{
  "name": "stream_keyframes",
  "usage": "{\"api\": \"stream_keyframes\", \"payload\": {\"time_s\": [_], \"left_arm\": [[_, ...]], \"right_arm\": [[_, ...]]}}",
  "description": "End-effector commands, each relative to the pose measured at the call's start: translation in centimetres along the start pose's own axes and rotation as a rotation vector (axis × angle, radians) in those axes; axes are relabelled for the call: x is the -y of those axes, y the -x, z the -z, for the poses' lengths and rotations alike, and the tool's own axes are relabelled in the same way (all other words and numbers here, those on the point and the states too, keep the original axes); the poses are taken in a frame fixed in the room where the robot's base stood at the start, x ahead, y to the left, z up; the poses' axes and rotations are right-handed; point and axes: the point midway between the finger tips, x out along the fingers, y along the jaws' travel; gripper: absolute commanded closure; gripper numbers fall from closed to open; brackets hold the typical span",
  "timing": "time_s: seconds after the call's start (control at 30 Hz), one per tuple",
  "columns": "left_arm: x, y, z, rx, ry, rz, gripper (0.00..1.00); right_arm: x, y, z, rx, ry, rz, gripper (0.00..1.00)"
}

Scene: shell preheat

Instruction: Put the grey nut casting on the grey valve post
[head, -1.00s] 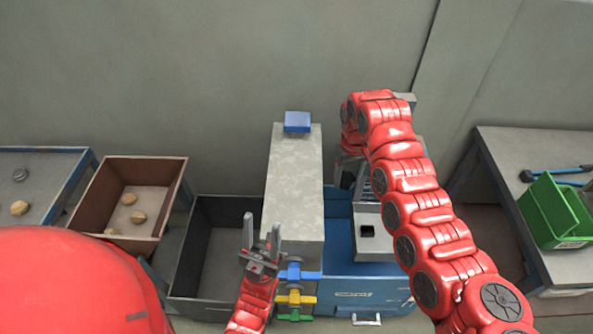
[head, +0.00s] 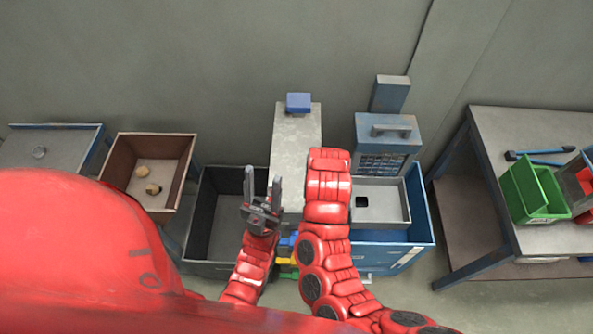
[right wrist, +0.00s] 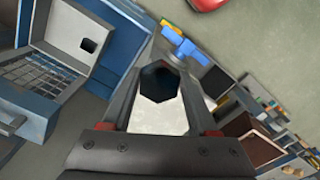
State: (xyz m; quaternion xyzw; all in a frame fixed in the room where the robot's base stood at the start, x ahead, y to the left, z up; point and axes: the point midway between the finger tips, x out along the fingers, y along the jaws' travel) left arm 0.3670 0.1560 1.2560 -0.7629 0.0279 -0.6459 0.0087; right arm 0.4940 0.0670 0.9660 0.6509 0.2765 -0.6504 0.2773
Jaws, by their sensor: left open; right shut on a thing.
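My right gripper (right wrist: 160,95) is shut on a dark hexagonal piece, which looks like the grey nut casting (right wrist: 159,82), in the right wrist view. In the head view my right arm reaches over the right side of the grey pillar, and its gripper and the casting are hidden. My left gripper (head: 262,182) is open and empty, pointing up left of the pillar. Blue and yellow valve handles (right wrist: 186,46) show beyond the right gripper in the wrist view. I cannot make out the grey valve post for certain.
The grey pillar (head: 291,140) has a blue block (head: 298,102) at its far end. A dark open bin (head: 213,225) and a brown box (head: 165,150) stand left. A blue machine (head: 388,133) stands right. A bench (head: 490,150) with a green bin (head: 530,190) is farther right.

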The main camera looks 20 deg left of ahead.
Motion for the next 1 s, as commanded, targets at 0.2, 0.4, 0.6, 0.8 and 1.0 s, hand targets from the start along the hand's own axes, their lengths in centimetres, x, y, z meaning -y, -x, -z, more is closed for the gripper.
{"api": "stream_keyframes", "payload": {"time_s": [0.2,0.4,0.6,0.8,1.0], "left_arm": [[-0.1,3.1,-0.5,0.0,0.0,0.0,0.5],[-0.3,6.2,-1.1,0.0,0.0,0.0,0.5],[-0.4,8.2,-1.4,0.001,0.0,0.0,0.5],[-0.4,8.4,-1.4,0.0,0.0,0.0,0.5],[-0.4,8.5,-1.4,0.0,0.0,0.0,0.5]], "right_arm": [[-0.1,-1.0,5.1,-0.003,0.004,-0.009,1.0],[0.0,-1.5,8.7,-0.002,0.001,-0.007,1.0],[0.2,-1.1,11.6,0.001,0.004,-0.005,1.0],[0.2,-1.2,13.0,0.0,0.003,-0.003,1.0],[0.3,-1.3,13.4,0.002,-0.001,0.0,1.0]]}}
